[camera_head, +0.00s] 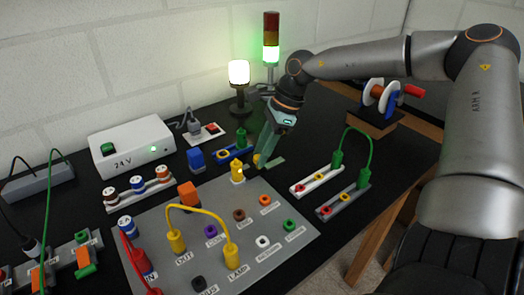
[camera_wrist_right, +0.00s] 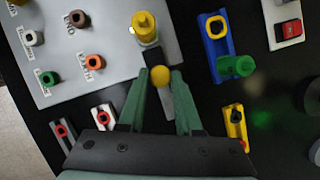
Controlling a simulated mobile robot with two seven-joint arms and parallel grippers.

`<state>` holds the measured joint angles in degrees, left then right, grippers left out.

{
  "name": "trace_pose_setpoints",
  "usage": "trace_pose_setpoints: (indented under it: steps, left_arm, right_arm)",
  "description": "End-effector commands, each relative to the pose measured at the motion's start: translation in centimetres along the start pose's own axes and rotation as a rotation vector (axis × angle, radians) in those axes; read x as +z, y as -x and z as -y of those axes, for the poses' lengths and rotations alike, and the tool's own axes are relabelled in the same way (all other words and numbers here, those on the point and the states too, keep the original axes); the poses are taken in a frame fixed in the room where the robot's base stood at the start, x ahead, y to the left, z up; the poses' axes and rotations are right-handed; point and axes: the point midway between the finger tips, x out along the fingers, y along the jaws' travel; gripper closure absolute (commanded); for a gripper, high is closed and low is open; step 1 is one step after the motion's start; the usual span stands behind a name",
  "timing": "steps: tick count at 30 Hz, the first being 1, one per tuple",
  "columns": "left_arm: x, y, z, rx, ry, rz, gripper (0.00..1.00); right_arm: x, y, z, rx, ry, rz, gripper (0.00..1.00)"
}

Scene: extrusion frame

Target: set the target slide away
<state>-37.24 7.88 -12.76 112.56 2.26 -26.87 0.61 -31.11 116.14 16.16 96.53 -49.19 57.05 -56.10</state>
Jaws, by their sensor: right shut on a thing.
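My right gripper (camera_head: 266,158) reaches down from the right arm at the far edge of the grey panel (camera_head: 215,262). In the wrist view its green fingers (camera_wrist_right: 160,76) are shut on a small piece with a round yellow knob (camera_wrist_right: 160,77). In the head view the fingers partly hide the yellow knob (camera_head: 257,159). The yellow lit post (camera_head: 237,173) stands on the panel just beside the fingertips. My left gripper is not in view.
A blue rail (camera_head: 231,154) with a green plug stands close behind. White and grey socket rails (camera_head: 300,189) joined by a green cable lie right of the panel. A lamp (camera_head: 239,85) and a signal tower (camera_head: 271,50) stand at the back. A yellow cable arches over the panel.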

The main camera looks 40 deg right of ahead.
Motion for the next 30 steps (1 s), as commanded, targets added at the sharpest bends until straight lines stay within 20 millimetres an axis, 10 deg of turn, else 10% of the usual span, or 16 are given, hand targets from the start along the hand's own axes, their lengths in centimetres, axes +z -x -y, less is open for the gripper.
trace_pose_setpoints:
  steps: [26,27,30]
  left_arm:
    - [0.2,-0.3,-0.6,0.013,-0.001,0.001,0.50]
    - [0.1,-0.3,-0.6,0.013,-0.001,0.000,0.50]
    - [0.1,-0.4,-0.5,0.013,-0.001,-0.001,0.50]
  right_arm:
    - [-3.1,1.3,1.4,0.000,0.002,0.002,1.00]
    - [-3.1,1.3,1.4,0.000,0.002,0.002,0.62]
    - [-3.1,1.3,1.4,0.000,0.001,0.001,0.51]
